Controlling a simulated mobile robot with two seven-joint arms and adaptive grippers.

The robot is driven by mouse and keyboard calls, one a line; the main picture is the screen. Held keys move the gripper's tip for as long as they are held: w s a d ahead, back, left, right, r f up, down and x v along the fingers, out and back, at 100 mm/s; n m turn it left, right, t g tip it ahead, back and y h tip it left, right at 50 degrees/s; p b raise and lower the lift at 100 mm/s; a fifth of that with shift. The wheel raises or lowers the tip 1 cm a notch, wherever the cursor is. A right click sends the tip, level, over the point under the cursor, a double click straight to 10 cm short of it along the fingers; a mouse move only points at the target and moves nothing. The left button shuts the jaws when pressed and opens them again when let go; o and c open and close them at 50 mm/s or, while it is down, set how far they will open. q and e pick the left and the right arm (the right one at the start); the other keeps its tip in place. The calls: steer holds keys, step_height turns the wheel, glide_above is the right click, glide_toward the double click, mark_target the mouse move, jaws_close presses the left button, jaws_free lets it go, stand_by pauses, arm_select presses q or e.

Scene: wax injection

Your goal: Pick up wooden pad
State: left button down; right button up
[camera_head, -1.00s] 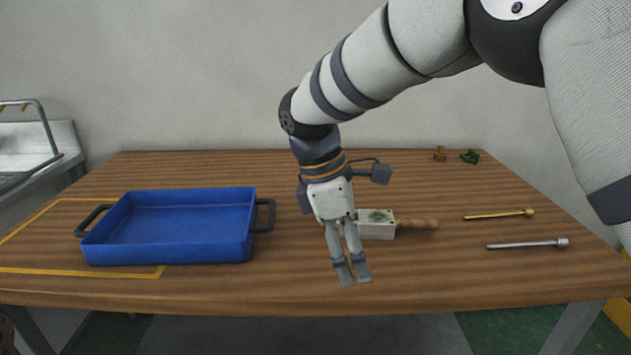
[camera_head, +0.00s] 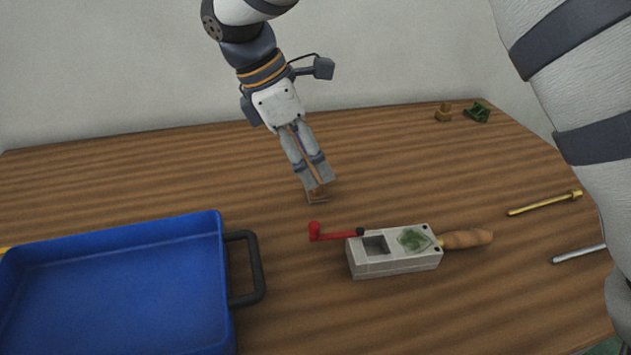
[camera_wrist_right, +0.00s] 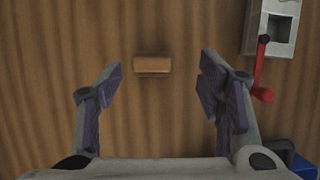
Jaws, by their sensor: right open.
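The wooden pad (camera_wrist_right: 152,65) is a small brown block lying flat on the table. In the right wrist view it lies between and a little beyond the spread fingers of my right gripper (camera_wrist_right: 160,85), which is open and empty. In the head view the right gripper (camera_head: 319,186) points down toward the table behind the grey mould block. A bit of the pad (camera_head: 319,191) shows brown at its fingertips there, mostly hidden by the fingers. I cannot tell the exact height of the fingertips above it. My left gripper is not in view.
A grey mould block (camera_head: 395,262) with a wooden handle and red lever lies in front of the gripper. A blue tray (camera_head: 222,290) stands at front left. Brass (camera_head: 545,203) and silver rods lie right. Small brown and green pieces (camera_head: 477,112) sit at back right.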

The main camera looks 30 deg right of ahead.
mark_target(316, 175)
steer(key=x, duration=0.3)
steer(key=w+x, duration=0.1)
steer(key=x, duration=0.1)
steer(key=shift+a+f, duration=0.1)
steer(key=shift+f, duration=0.3)
steer(key=c, duration=1.2)
steer(key=shift+o, duration=0.2)
steer(key=shift+r, duration=0.1)
